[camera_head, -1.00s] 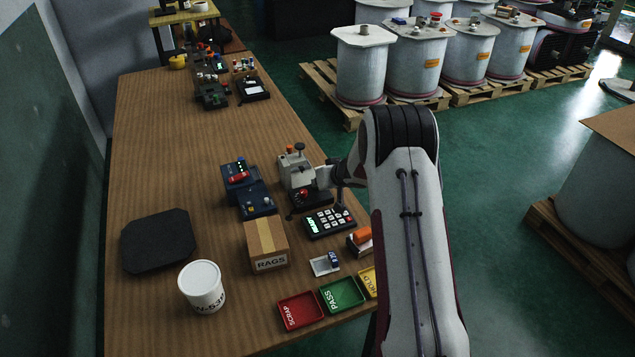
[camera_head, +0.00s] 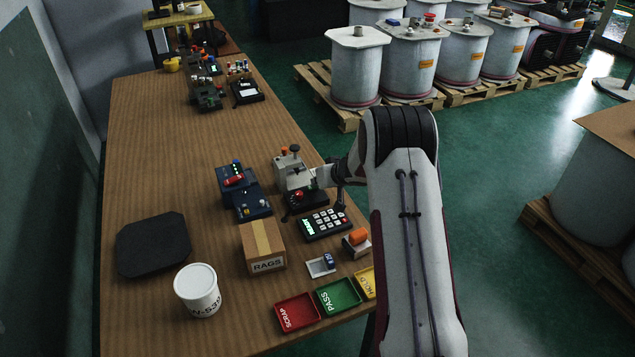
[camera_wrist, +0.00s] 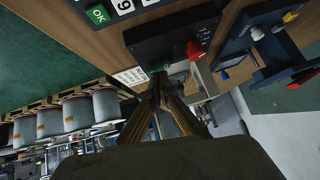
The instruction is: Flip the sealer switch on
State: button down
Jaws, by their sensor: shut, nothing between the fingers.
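A grey bench machine (camera_head: 291,178) with a black base, a red knob and an orange-topped part stands near the table's right edge. I take it as the sealer, but no label is legible. My gripper (camera_head: 340,200) is at its right side in the head view, partly hidden by my arm. In the wrist view my gripper (camera_wrist: 158,82) is shut and empty, its tips close to a small green part (camera_wrist: 158,68) on the edge of the black base (camera_wrist: 160,38). I cannot tell whether they touch. The red knob (camera_wrist: 196,50) is beyond the tips.
A blue device (camera_head: 240,192) stands left of the grey machine. A keypad (camera_head: 325,226) lies in front, with an orange-topped block (camera_head: 357,241) nearby. A RAGS box (camera_head: 263,246), white tub (camera_head: 197,290), black mat (camera_head: 152,245) and red tray (camera_head: 297,312) are also on the table.

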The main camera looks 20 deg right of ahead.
jog(key=shift+a+r, duration=0.2)
jog(key=shift+r, duration=1.15)
jog(key=a+v, duration=0.2)
jog(key=v, duration=0.8)
jog(key=shift+r, duration=0.55)
jog(key=shift+w, duration=0.1)
